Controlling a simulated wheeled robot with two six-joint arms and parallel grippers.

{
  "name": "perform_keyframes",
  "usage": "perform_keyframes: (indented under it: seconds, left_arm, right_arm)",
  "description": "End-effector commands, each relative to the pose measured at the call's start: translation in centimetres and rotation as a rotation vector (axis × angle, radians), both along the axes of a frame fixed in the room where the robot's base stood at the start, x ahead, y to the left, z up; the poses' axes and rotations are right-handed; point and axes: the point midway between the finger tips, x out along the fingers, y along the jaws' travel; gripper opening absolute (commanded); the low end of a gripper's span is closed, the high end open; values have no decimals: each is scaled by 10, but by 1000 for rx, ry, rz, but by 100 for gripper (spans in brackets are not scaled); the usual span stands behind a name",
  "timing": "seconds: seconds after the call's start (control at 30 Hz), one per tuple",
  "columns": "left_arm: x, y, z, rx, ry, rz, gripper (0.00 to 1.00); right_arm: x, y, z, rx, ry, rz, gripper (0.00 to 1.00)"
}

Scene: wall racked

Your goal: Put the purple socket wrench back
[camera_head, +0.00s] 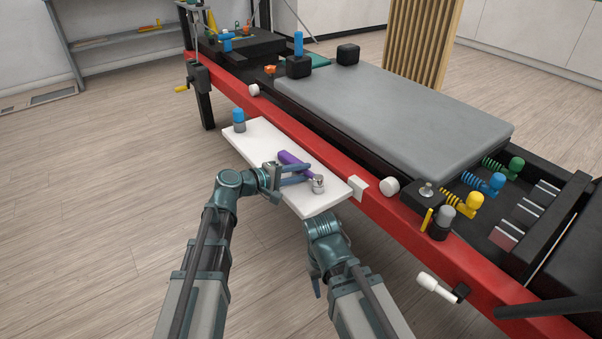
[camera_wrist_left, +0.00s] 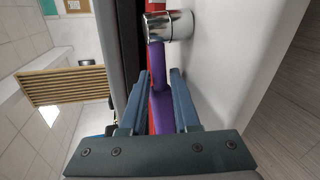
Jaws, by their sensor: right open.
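The purple socket wrench (camera_head: 293,163) lies across the white shelf (camera_head: 262,137), with its shiny metal socket head (camera_head: 317,184) toward the near right end. My left gripper (camera_head: 309,173) is over the shelf at the wrench, its fingers spread with a gap between them. In the left wrist view, the purple handle (camera_wrist_left: 161,100) runs between the fingers of my left gripper (camera_wrist_left: 159,72), and the socket end (camera_wrist_left: 169,25) is beyond them. My right gripper (camera_head: 322,223) is open, low in front of the shelf's near end, apart from the wrench.
A blue-topped grey cylinder (camera_head: 239,120) stands at the shelf's far left end. The red rail (camera_head: 305,147) runs along behind the shelf, with a grey padded bench (camera_head: 400,115) beyond. Blue, green and yellow knobs with springs (camera_head: 483,183) are at right. The floor at left is clear.

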Motion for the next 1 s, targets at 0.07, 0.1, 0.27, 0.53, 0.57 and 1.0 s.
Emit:
perform_keyframes:
  seconds: [0.07,0.1,0.27,0.53,0.57,1.0]
  left_arm:
    - [0,0,0,0,0,0,46]
    - [0,0,0,0,0,0,51]
    - [0,0,0,1,0,0,51]
    - [-14,18,7,3,0,2,51]
    - [-17,22,9,3,0,3,51]
    - [-65,93,30,0,0,3,51]
  right_arm:
    - [0,0,0,0,0,0,50]
    - [0,0,0,0,0,0,50]
    - [0,0,0,0,0,0,50]
    - [0,0,8,0,0,0,50]
    - [0,0,9,0,1,0,50]
    - [0,0,30,-1,2,0,50]
